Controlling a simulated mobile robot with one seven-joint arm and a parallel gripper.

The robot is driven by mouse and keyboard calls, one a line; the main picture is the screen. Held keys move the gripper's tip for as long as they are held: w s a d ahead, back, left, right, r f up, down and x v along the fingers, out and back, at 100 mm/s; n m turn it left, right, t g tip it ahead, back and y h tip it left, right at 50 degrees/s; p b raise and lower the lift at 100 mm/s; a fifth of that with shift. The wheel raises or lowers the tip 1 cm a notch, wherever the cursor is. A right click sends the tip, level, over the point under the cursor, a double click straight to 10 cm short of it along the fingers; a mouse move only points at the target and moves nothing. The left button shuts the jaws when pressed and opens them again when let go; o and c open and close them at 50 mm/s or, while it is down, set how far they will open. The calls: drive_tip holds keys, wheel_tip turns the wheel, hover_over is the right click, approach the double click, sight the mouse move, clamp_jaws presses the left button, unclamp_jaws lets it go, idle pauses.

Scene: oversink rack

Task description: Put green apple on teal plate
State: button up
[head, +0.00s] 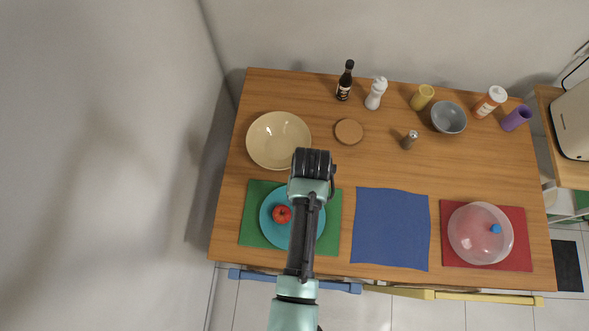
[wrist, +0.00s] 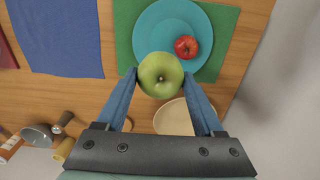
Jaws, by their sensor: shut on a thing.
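The green apple (wrist: 160,75) is between the two blue fingers of my gripper (wrist: 160,82) in the wrist view, and the gripper is shut on it. The teal plate (wrist: 150,31) lies on a green placemat, with a red apple (wrist: 186,46) on it; in the wrist view the green apple overlaps the plate's near edge. In the head view the teal plate (head: 270,231) is partly covered by my arm, and the red apple (head: 282,214) sits on it. The green apple and my fingertips are hidden there behind my arm.
A cream bowl (head: 279,140) stands behind the plate on the wooden table. A blue placemat (head: 391,229) lies bare to the right. A clear dome (head: 481,234) stands on a red placemat (head: 519,250). Bottles, cups, a grey bowl (head: 448,117) and a brown coaster (head: 349,132) stand farther back.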

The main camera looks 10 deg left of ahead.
drive_tip(key=shift+s+f+b, duration=0.1)
drive_tip(key=shift+f+b, duration=0.45)
wheel_tip(320, 180, down, 9)
drive_tip(key=b, duration=0.9)
drive_tip(key=shift+r, duration=0.1)
drive_tip(key=shift+f+b, duration=0.4)
drive_tip(key=shift+f, duration=0.15)
drive_tip(key=shift+f+b, duration=1.05)
drive_tip(key=shift+f, duration=0.45)
idle(0.6)
drive_tip(key=o, duration=1.4)
